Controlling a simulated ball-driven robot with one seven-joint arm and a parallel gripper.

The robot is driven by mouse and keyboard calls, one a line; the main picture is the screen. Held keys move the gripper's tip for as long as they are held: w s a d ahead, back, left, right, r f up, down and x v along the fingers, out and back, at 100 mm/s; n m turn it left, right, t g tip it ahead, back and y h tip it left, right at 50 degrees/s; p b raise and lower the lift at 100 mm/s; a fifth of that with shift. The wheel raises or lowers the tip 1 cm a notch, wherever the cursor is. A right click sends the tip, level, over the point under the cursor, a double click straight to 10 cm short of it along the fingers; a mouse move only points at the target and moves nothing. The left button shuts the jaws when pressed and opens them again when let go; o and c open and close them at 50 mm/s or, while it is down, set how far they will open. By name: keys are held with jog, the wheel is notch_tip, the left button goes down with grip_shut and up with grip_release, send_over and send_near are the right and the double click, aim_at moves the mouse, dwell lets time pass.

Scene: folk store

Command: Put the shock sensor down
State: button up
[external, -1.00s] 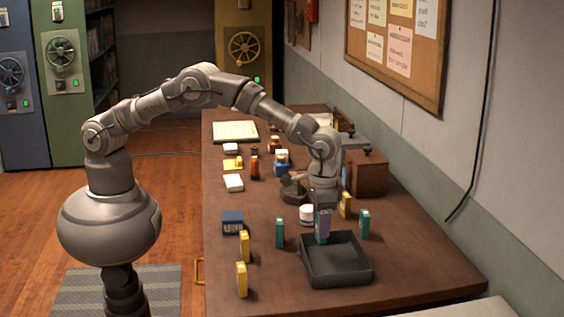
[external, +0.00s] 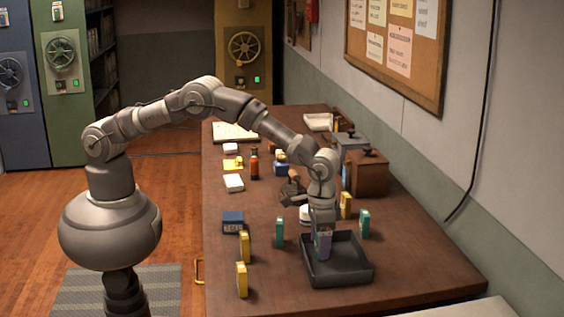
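My gripper (external: 322,232) points down over the left part of a dark open tray (external: 362,273) on the long brown table.
Upright teal blocks (external: 280,232) (external: 364,224) and yellow blocks (external: 244,247) (external: 241,280) (external: 346,205) stand around the tray. A dark blue box (external: 232,222) is at left. A white jar (external: 305,215) is partly hidden behind my gripper. The table's right front is clear.

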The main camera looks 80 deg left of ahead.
notch_tip(320, 180, up, 12)
jog(key=p, duration=0.4)
jog(key=shift+r, duration=0.2)
jog(key=w+a+r+t+h, duration=0.15)
jog(key=a+r, duration=0.35)
jog(key=r, duration=0.5)
jog(key=a+r+t, duration=0.3)
jog(key=a+r, duration=0.2)
jog(key=r, duration=0.6)
jog(key=w+a+r+t, duration=0.1)
jog(key=a+r+t, duration=0.3)
jog(key=r, duration=0.6)
jog(key=s+a+r+t, duration=0.2)
jog(key=s+a+r, duration=0.3)
jog(key=r, duration=0.4)
jog(key=s+a+r+t+y, duration=0.1)
jog(key=s+a+r+t, duration=0.1)
jog(key=s+a+r, duration=0.3)
jog(key=s+a+r+t, duration=0.3)
jog(key=s+a+r, duration=0.3)
jog(key=r, duration=0.7)
jog(key=shift+f+v, duration=0.25)
jog(key=shift+v, duration=0.95)
